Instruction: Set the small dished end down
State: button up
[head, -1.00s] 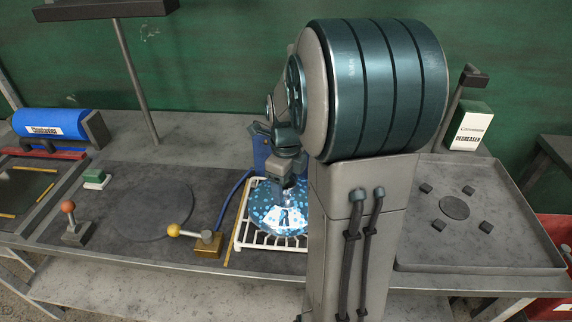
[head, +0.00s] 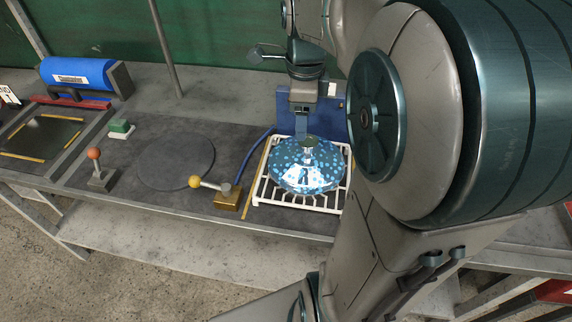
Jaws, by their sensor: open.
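The small dished end (head: 305,172) is a shiny, domed disc with blue and white speckles and a small knob at its top centre. It lies dome up on the white wire rack (head: 262,192). My gripper (head: 306,138) points straight down over its centre, with the fingertips at or just above the knob. The jaws are open. The fingertips are small here, and I cannot tell whether they still touch the knob.
A blue box (head: 283,108) stands behind the rack. Left of the rack are a brass block with a yellow-knobbed lever (head: 226,197), a round dark plate (head: 176,163), a red-knobbed lever (head: 97,172) and a green button (head: 120,126). My arm hides the bench's right side.

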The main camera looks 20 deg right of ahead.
jog(key=s+a+f+n+t, duration=0.1)
jog(key=s+a+n, duration=0.3)
jog(key=n, duration=0.7)
jog(key=s+a+f+n+t, duration=0.1)
jog(key=s+a+f+n, duration=0.2)
jog(key=n, duration=0.9)
jog(key=s+a, duration=0.2)
jog(key=s, duration=0.1)
jog(key=shift+s+f+n, duration=0.3)
